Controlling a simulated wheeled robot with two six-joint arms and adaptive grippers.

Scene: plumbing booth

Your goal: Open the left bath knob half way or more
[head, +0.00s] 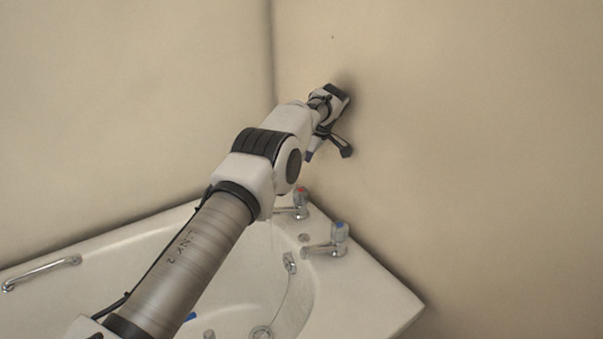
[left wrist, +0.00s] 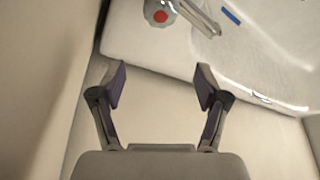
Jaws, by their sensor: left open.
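The left bath knob is a chrome tap with a red cap (head: 302,197) on the corner rim of the white bath. It also shows at the top edge of the left wrist view (left wrist: 159,15), partly cut off, with its spout pointing over the basin. My left gripper (head: 328,153) is above the knob, close to the wall, and points downward. In the left wrist view the gripper's fingers (left wrist: 161,74) are spread wide with nothing between them. The red-capped knob lies beyond the fingertips and is not touched. My right gripper is out of view.
A second tap with a blue cap (head: 339,234) stands to the right on the bath rim (head: 385,298). A chrome grab handle (head: 42,272) is on the left rim. Plain walls meet in the corner behind the bath. A small blue object (left wrist: 231,16) lies in the bath.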

